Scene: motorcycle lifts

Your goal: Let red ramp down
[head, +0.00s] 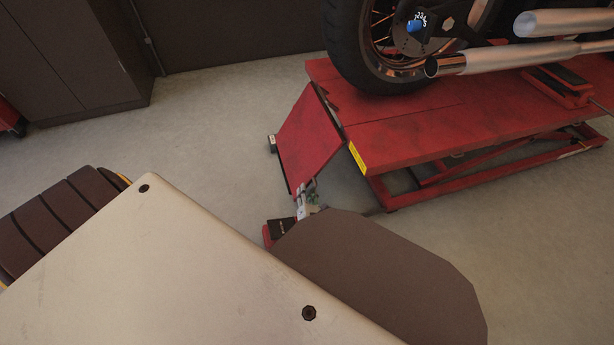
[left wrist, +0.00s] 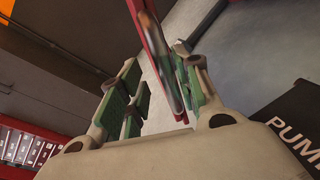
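The red ramp (head: 308,140) is a flat panel at the near-left end of the red motorcycle lift (head: 440,125). It sits at a tilt; I cannot tell its exact angle. My left gripper (head: 309,197) is at the ramp's lower near corner, mostly hidden behind my own arm. In the left wrist view, the ramp's edge (left wrist: 151,40) runs between the green-padded fingers of my left gripper (left wrist: 160,75). The fingers are apart, with a gap on the left side of the edge; the right pads are close to it. My right gripper is not in view.
A motorcycle wheel (head: 350,50) and exhaust pipes (head: 510,57) stand on the lift. A black pedal marked PUMP (left wrist: 297,125) is near the gripper on the floor. Dark cabinets (head: 70,55) stand at the back left. The floor (head: 215,115) left of the ramp is clear.

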